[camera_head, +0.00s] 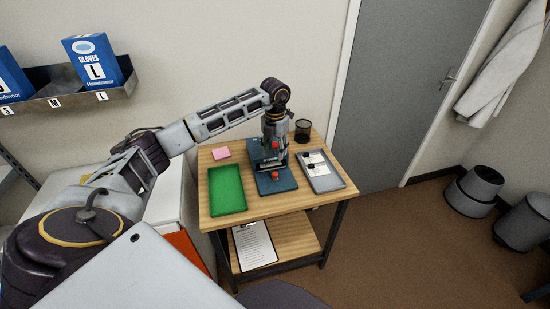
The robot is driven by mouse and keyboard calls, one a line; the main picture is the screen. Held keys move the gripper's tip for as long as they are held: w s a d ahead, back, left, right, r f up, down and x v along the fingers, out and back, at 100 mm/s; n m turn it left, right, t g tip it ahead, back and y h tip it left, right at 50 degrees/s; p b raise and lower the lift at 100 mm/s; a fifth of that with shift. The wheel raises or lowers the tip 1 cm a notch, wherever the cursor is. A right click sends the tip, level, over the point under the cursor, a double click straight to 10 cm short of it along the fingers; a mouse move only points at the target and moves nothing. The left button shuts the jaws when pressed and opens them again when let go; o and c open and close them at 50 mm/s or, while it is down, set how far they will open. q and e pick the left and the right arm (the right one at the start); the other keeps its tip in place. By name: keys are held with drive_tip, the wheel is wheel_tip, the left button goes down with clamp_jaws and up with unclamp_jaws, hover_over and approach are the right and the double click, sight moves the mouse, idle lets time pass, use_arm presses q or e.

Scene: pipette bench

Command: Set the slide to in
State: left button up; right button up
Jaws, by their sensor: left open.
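A dark blue device with a flat base (284,184) stands in the middle of the wooden table. It has white lettering on its upper part and a red knob (275,174) low at its front. I take the slide to be part of this device, but its position is too small to tell. My left gripper (275,151) points down over the device from above and hides much of its upper part. It is open. I cannot tell whether its fingers touch the device. My right gripper is not in view.
A green tray (227,190) lies left of the device, with a pink pad (221,153) behind it. A grey tray (327,183) holding small items lies to the right. A black mesh cup (302,132) stands at the back right. A clipboard (254,246) lies on the lower shelf.

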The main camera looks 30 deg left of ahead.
use_arm(q)
drive_tip(key=shift+r, duration=0.75)
